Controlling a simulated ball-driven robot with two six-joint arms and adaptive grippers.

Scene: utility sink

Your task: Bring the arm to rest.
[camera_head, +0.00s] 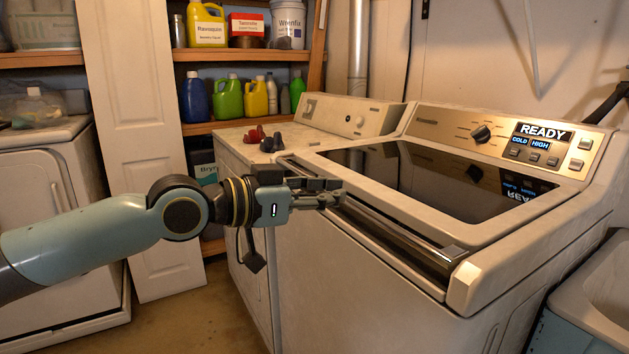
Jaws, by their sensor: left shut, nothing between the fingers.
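My left arm comes in from the left edge and reaches level to the right. Its gripper (338,193) is shut and holds nothing that I can see. The fingertips are in front of the washing machine's (350,290) front top edge, near the left end of the dark metal handle strip (400,240). I cannot tell whether the fingers touch it. The washer's dark glass lid (440,180) is down. My right gripper is not in view.
The washer's panel (543,134) reads READY, COLD, HIGH. A second machine (250,140) behind it bears small red and dark items (255,134). Shelves with jugs (229,98) stand at the back. A sink (600,290) is at the right edge. Open floor (200,325) lies below my arm.

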